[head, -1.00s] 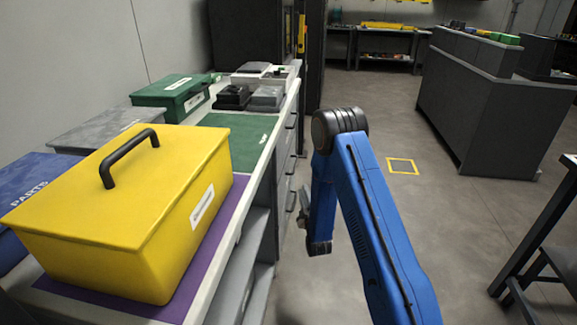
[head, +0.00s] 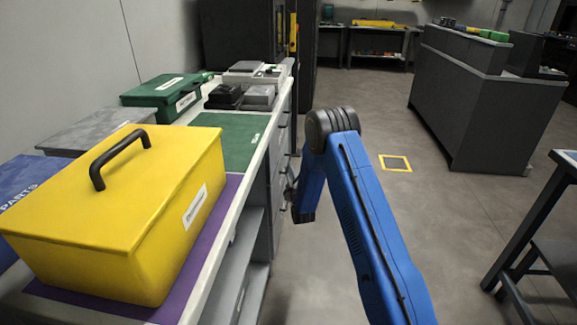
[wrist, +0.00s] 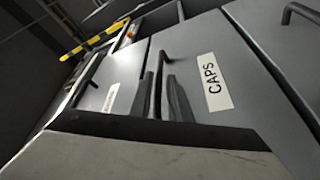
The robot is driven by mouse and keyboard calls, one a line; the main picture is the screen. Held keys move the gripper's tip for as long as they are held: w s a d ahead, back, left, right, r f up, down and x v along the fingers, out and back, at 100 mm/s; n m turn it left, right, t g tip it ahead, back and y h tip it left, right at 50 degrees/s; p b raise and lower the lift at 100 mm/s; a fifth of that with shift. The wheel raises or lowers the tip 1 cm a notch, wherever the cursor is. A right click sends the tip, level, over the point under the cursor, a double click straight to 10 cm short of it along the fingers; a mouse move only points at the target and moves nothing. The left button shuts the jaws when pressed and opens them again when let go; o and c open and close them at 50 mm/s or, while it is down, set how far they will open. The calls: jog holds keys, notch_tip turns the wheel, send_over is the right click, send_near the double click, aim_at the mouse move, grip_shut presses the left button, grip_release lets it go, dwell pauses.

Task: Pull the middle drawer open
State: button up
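In the wrist view, a grey drawer front labelled CAPS (wrist: 228,82) lies between two other drawer fronts, so it looks like the middle one. It appears shut, flush with its neighbours. Its dark bar handle (wrist: 167,56) runs down between the two fingers of my gripper (wrist: 164,98). The fingers stand apart, one on each side of the handle, with a gap visible. I cannot tell whether either finger touches it. In the head view, my gripper (head: 291,190) is by the drawer fronts (head: 277,172) under the bench, partly hidden by my blue arm.
Another labelled drawer (wrist: 110,98) and a third handle (wrist: 298,12) flank it. On the bench stand a yellow box (head: 120,215), a green case (head: 162,93) and a splicer-like device (head: 255,73).

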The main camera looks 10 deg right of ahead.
jog(key=shift+x, duration=1.85)
jog(key=shift+c, duration=0.3)
grip_shut()
jog(key=shift+d, duration=0.1)
jog(key=s+d, duration=0.4)
jog(key=d, duration=0.9)
jog(key=s+d, duration=0.5)
jog(key=d, duration=0.9)
jog(key=shift+o, duration=0.3)
grip_release()
jog(key=shift+s+d, duration=0.1)
